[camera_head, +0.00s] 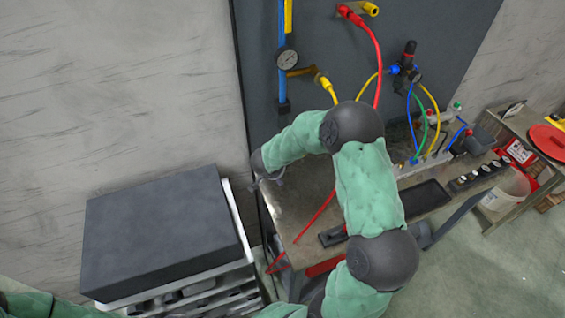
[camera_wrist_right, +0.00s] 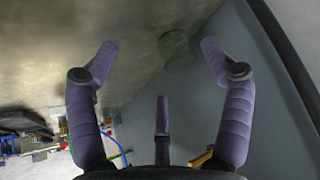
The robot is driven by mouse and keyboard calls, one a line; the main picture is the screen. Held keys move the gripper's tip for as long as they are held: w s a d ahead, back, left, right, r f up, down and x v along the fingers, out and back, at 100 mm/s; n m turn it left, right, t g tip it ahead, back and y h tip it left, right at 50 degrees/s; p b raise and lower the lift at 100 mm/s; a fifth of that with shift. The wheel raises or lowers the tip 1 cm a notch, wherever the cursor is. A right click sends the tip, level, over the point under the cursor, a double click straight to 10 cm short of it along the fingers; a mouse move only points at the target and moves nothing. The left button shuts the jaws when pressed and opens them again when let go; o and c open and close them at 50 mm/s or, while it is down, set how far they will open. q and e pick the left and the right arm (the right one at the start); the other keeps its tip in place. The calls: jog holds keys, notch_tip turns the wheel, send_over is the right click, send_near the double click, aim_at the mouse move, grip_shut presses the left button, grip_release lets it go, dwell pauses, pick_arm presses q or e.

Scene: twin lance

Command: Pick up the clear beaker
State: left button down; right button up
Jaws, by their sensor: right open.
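A faint, see-through greenish cylinder, which looks like the clear beaker (camera_wrist_right: 177,48), shows in the right wrist view near the edge of the metal tabletop (camera_wrist_right: 120,45). I cannot make the beaker out clearly in the head view. My right gripper (camera_wrist_right: 157,52) is open and empty, with its fingers spread and the beaker beyond the fingertips, between them and nearer the right-hand one. In the head view the right gripper (camera_head: 270,176) is at the left end of the workbench (camera_head: 300,195), partly hidden by its own wrist. My left gripper is not in view.
A dark block (camera_head: 160,230) on a pale slatted stand is left of the bench. A dark panel (camera_head: 320,60) with hoses and gauges rises behind. A black tray (camera_head: 425,198) and small fittings lie right on the bench. A red hose (camera_head: 315,218) crosses the bench's front.

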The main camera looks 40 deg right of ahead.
jog(key=w+d+f, duration=0.1)
jog(key=w+d, duration=0.1)
jog(key=w+d+f+b, duration=0.1)
jog(key=w+d+f, duration=0.1)
jog(key=d, duration=0.1)
jog(key=w+d+f, duration=0.1)
jog(key=w+d, duration=0.1)
jog(key=shift+w+d+f+b, duration=0.15)
jog(key=shift+d+f+b, duration=0.05)
jog(key=shift+d+b, duration=0.2)
jog(key=shift+c, duration=0.3)
jog(key=c, duration=1)
jog(key=shift+r, duration=0.1)
jog(key=shift+c, duration=0.4)
